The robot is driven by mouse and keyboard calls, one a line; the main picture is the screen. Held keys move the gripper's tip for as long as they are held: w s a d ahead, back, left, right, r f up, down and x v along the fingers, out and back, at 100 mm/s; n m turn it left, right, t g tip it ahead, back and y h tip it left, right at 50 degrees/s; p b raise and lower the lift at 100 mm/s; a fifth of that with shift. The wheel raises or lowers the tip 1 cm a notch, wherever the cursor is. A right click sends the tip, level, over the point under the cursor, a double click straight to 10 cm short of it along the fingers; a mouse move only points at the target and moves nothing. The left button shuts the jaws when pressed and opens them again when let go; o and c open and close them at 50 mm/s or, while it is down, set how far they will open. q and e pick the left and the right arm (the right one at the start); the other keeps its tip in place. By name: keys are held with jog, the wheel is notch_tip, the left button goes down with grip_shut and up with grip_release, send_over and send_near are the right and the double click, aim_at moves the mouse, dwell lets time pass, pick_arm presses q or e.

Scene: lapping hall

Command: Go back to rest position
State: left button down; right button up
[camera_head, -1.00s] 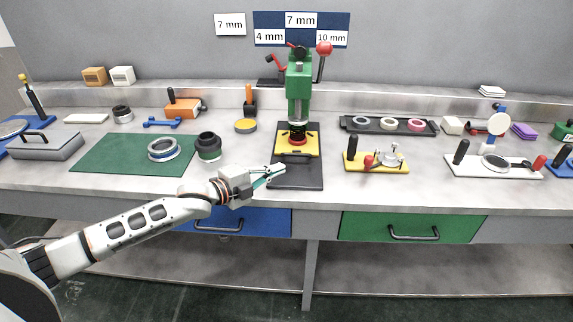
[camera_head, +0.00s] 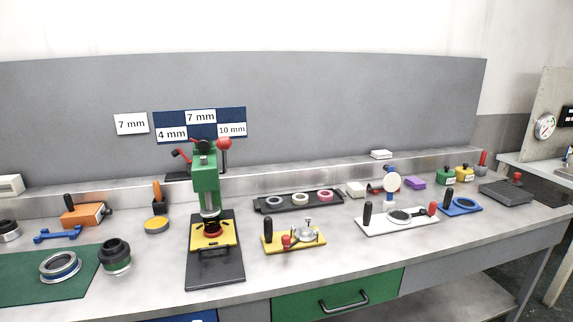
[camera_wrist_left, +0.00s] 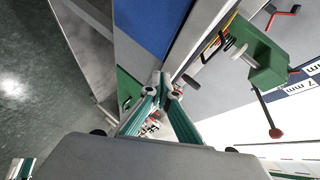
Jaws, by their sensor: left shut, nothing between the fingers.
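My left gripper (camera_wrist_left: 168,88) shows only in the left wrist view. Its teal fingers meet at the tips, shut with nothing between them. It is out of the head view. In the wrist view the blue drawer front (camera_wrist_left: 150,22) is above the fingertips, and the green press (camera_wrist_left: 258,62) is to their right, apart from them. The press (camera_head: 205,172) also stands upright on its black base in the head view.
The grey workbench (camera_head: 330,262) holds a green mat (camera_head: 20,285) with rings, a yellow fixture (camera_head: 310,238), a black tray (camera_head: 298,203) of rings and a white plate fixture (camera_head: 380,222). A green drawer (camera_head: 290,304) is below. Floor (camera_wrist_left: 30,100) shows left in the wrist view.

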pick_arm(q)
jog(key=s+a+f+n+g+y, duration=0.3)
jog(key=s+a+n+y, duration=0.3)
jog(key=s, duration=0.6)
jog(key=s+a+f+n+g+y, duration=0.35)
jog(key=s+a, duration=0.35)
jog(key=s, duration=0.5)
jog(key=w+d+f+n+t+h, duration=0.1)
jog(key=d+f+h, duration=0.3)
jog(key=d, duration=0.4)
jog(key=w+d+f+n+t+h+p, duration=0.1)
jog(key=d+f+n+t+h, duration=0.1)
jog(key=d+f, duration=0.5)
jog(key=shift+d+n+t+h+p, duration=0.35)
jog(key=shift+d+t+h, duration=0.2)
jog(key=shift+h, duration=0.3)
jog(key=shift+w, duration=0.1)
